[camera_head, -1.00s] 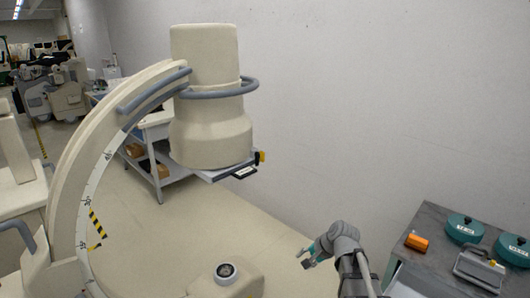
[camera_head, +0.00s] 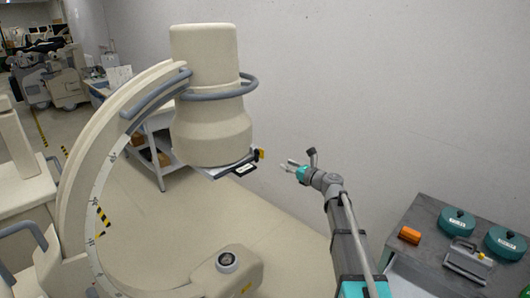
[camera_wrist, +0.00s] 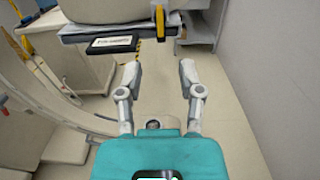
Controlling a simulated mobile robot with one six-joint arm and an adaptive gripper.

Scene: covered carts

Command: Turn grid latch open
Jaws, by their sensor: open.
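The yellow latch (camera_head: 261,155) sits at the right edge of the flat grid plate (camera_head: 218,172) under the big beige cylindrical head. In the wrist view the yellow latch (camera_wrist: 181,34) shows at the top, beside a black labelled handle (camera_wrist: 112,44) on the plate's edge. My gripper (camera_head: 289,165) is to the right of the latch in the head view, apart from it. In the wrist view my gripper (camera_wrist: 160,72) has its two fingers spread with nothing between them, pointing toward the plate edge. The latch's exact turn angle is too small to tell.
The beige C-shaped arm (camera_head: 75,190) curves on the left, with its round lower unit (camera_head: 226,263) below. A grey cart (camera_head: 425,245) with teal round cases and an orange box stands at right. The wall (camera_head: 400,80) is behind my arm. Floor between is free.

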